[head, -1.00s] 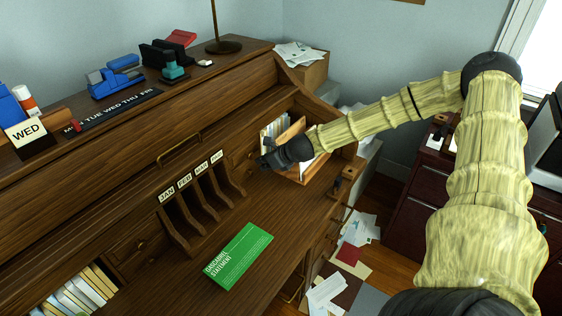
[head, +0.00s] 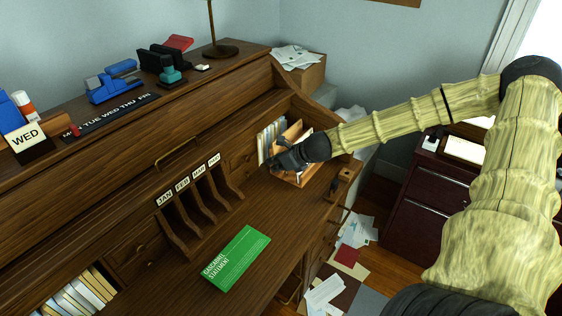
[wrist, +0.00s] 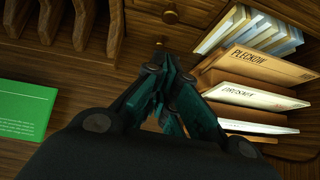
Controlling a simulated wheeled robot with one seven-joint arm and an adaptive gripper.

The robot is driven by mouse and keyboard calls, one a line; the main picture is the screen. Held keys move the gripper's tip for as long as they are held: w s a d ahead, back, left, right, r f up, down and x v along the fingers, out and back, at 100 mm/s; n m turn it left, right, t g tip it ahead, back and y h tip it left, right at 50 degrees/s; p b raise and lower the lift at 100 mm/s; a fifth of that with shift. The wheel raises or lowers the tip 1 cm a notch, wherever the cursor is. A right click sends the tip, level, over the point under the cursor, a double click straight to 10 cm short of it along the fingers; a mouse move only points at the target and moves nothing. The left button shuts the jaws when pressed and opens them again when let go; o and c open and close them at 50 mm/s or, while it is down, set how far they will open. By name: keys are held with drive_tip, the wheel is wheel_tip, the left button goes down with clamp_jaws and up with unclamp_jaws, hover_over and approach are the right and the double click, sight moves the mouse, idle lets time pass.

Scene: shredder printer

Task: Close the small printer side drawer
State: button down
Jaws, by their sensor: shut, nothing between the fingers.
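Small wooden drawers (head: 240,160) with round knobs are set in the back of the desk, left of the letter rack. Their fronts look about flush in the head view, but my gripper partly covers this spot. In the wrist view a drawer front with a knob (wrist: 170,17) shows beyond the fingertips. My gripper (head: 274,165) is shut and empty, just in front of these drawers and beside the rack. Its dark fingers (wrist: 166,66) come together in the wrist view; I see no clear contact with the drawer. I cannot tell whether a small gap remains.
The wooden rack (head: 294,178) with envelopes stands close right of my gripper. Month-labelled slots (head: 200,195) stand to the left. More small drawers (head: 140,248) are farther left. The desktop between box and rack is clear.

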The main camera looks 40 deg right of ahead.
drive_tip(key=shift+p+v, duration=0.35)
drive_tip(key=shift+v, duration=1.3)
drive_tip(key=shift+s, duration=0.1)
